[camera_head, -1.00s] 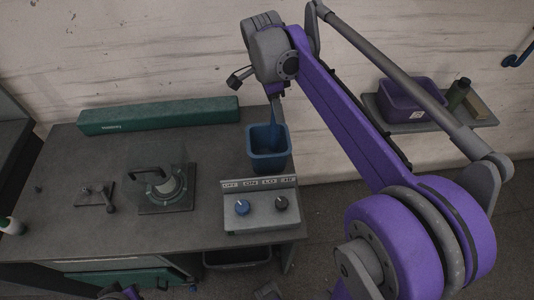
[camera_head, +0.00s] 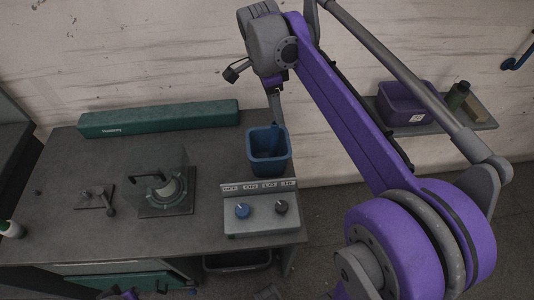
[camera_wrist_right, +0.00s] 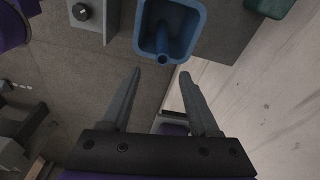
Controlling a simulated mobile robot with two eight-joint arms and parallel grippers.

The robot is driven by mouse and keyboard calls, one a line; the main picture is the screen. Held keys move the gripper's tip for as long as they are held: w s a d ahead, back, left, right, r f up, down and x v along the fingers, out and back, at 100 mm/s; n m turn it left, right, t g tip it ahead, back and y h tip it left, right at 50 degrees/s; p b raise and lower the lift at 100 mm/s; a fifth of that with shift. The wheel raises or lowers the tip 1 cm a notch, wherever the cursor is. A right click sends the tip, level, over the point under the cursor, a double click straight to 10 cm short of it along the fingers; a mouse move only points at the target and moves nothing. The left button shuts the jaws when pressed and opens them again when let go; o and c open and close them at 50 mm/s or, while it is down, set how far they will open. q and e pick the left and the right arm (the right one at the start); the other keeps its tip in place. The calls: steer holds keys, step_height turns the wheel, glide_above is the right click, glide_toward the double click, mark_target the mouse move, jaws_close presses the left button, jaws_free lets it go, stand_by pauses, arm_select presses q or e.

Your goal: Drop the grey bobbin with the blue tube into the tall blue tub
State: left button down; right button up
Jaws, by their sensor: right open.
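The tall blue tub (camera_head: 284,166) stands at the right end of the table's back area; it also shows in the right wrist view (camera_wrist_right: 198,20). A blue tube (camera_head: 273,136) stands tilted inside the tub, its top end near the rim. In the right wrist view the hollow end of this blue tube (camera_wrist_right: 163,54) leans at the tub's near wall. I cannot make out any grey winding on it. My right gripper (camera_head: 277,108) is above the tub; its fingers (camera_wrist_right: 160,85) are apart, with nothing between them.
A control box (camera_head: 260,222) with two knobs stands in front of the tub. A square-based device (camera_head: 165,205) and a long green box (camera_head: 158,117) are to the left.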

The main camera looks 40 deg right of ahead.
arm_select(q)
steer(key=shift+w+r+p, duration=0.1)
steer(key=shift+r+p, duration=0.2)
steer(key=shift+r, duration=0.2)
arm_select(e)
step_height(320, 180, up, 8)
steer(key=a, duration=0.1)
steer(key=shift+w+f, duration=0.15)
steer(key=shift+w, duration=0.05)
